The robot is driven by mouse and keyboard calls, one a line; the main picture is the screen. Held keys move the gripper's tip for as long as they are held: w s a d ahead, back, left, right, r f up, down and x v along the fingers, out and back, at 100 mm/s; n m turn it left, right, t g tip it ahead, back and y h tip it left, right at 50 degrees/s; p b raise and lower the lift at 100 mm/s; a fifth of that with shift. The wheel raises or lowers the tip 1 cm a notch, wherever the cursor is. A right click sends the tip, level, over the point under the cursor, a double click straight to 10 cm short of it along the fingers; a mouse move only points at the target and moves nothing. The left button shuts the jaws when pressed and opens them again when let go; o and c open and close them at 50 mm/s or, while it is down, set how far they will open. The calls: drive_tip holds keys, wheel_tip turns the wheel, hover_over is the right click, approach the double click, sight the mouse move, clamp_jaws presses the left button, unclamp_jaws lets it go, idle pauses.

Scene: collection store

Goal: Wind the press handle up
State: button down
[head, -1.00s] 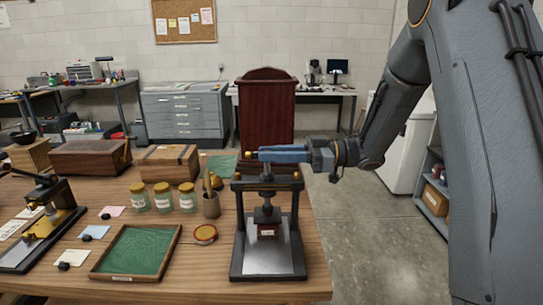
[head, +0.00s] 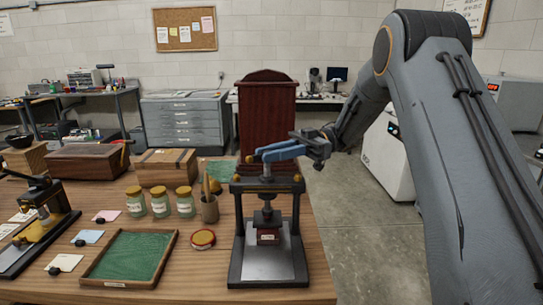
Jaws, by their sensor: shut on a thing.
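The press (head: 267,232) stands upright at the right front of the wooden table, with a dark frame, a pale base plate and a central screw. My gripper (head: 276,153) comes in from the right above the press frame. Its blue fingers are shut on the handle and hide most of the bar.
Left of the press are a round red-rimmed tin (head: 202,239), a green-lined tray (head: 130,256), a brush pot (head: 209,208) and several jars (head: 160,202). A second press-like device (head: 40,232) is at far left.

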drive_tip(key=shift+a+r, duration=0.1)
drive_tip(key=shift+r, duration=0.05)
drive_tip(key=c, duration=1.8)
unclamp_jaws()
drive_tip(key=shift+a, duration=0.1)
drive_tip(key=shift+r, duration=0.1)
wheel_tip(320, 180, up, 3)
drive_tip(key=shift+f+p, duration=0.1)
drive_tip(key=shift+p, duration=1.1)
wheel_tip(320, 180, up, 7)
drive_tip(key=p, duration=1)
